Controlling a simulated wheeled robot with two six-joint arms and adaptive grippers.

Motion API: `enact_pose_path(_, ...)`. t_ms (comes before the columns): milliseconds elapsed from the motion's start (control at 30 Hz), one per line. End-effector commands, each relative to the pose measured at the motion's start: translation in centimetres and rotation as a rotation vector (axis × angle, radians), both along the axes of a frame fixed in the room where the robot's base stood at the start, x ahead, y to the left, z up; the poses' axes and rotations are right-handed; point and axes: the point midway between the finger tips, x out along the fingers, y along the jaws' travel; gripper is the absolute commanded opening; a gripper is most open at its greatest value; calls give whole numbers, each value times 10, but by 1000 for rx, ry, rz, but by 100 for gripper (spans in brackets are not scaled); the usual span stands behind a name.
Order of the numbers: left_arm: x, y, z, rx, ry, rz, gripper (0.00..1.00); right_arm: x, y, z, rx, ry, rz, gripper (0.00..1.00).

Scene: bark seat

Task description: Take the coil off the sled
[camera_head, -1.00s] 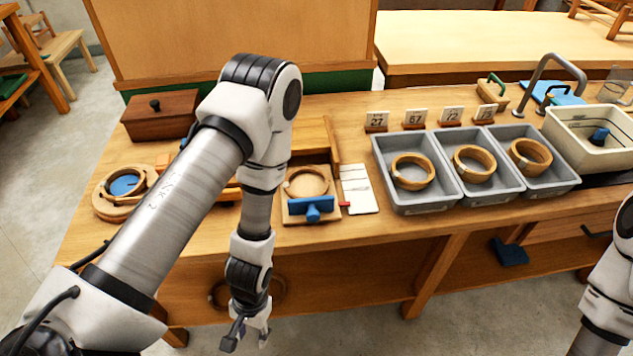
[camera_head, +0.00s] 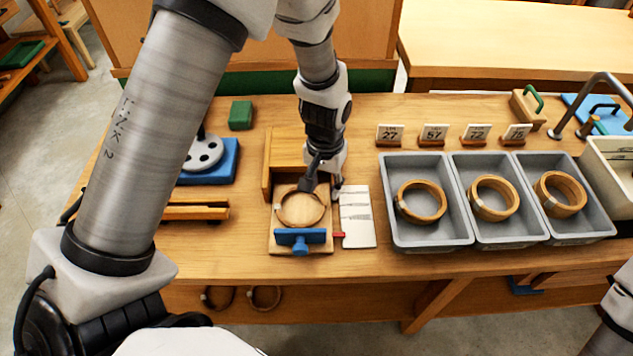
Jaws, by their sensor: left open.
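The coil (camera_head: 302,223) is a thin tan wooden ring. It lies on the sled (camera_head: 286,246), a light wooden board with a blue handle (camera_head: 299,238) at its front. My left gripper (camera_head: 322,186) points down over the back right part of the coil, with its fingers apart. One dark finger is near the coil's back edge, the other to its right; I cannot tell whether either touches it. The gripper hides part of the sled's back. Of my right arm only a white part shows at the right edge; its gripper is out of view.
Three grey bins (camera_head: 390,233) with tan coils stand to the right, behind them number cards (camera_head: 433,134). A white marked card (camera_head: 357,229) lies right of the sled. A blue base (camera_head: 224,165) and wooden rails (camera_head: 195,212) are left.

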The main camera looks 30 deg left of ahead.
Motion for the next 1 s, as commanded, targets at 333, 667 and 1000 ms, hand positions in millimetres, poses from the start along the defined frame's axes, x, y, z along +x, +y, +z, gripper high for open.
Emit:
enact_pose_path(333, -9, -4, -52, 0, 7, 0, 42, -1, 0, 7, 0, 3, 0, 0)
enact_pose_path(667, -8, -4, -73, 1, 0, 0, 42, -1, 0, 6, 0, 3, 0, 0)
enact_pose_path(1000, -8, -4, -74, 1, 1, 0, 0, -1, 0, 6, 0, 3, 0, 0)
